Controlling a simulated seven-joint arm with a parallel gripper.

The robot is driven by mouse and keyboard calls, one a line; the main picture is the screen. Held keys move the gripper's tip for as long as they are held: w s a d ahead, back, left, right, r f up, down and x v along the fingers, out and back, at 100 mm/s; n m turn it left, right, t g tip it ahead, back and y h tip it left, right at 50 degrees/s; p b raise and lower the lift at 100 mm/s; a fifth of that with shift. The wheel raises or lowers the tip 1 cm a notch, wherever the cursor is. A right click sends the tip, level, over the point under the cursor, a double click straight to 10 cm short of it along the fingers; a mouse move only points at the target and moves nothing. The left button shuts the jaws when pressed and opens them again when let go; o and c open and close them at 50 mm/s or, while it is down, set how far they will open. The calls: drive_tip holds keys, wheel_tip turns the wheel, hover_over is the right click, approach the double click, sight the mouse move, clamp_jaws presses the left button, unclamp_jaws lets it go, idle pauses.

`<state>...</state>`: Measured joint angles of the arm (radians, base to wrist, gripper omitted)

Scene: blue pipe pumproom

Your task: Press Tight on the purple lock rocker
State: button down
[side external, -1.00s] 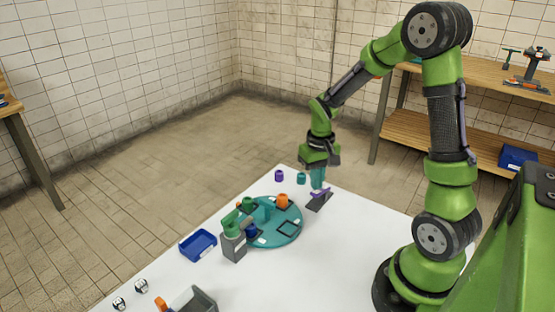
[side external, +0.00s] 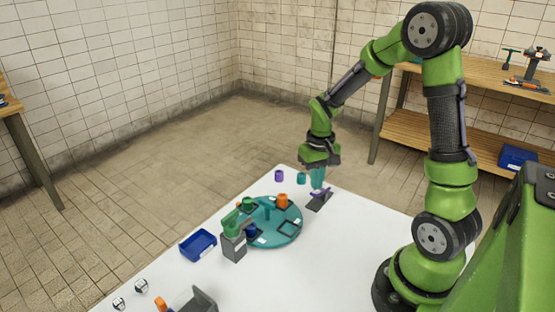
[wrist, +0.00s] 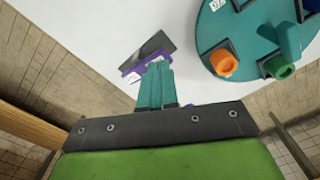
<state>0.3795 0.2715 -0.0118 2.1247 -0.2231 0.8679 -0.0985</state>
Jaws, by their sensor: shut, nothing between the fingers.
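The purple lock rocker (side external: 321,191) sits on a dark base plate (side external: 318,203) at the far right part of the white table. In the wrist view the rocker (wrist: 131,76) shows as a purple piece with a white label, beside its dark plate (wrist: 153,50). My gripper (side external: 317,186) points down with its teal fingers together, right at the rocker. In the wrist view the shut fingers (wrist: 158,72) overlap the rocker's labelled part and hide some of it. I cannot read the label or tell whether the rocker is tilted.
A teal round turntable (side external: 290,240) with an orange ring (side external: 282,201) and green and blue parts stands left of the rocker. Purple (side external: 279,176) and teal (side external: 301,179) cylinders stand behind. A blue tray (side external: 198,245) lies farther left. The table is clear on the right.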

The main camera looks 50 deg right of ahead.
drive_tip(key=shift+f, duration=0.1)
idle(0.6)
drive_tip(key=shift+f, duration=1.55)
drive_tip(key=shift+r, duration=4.3)
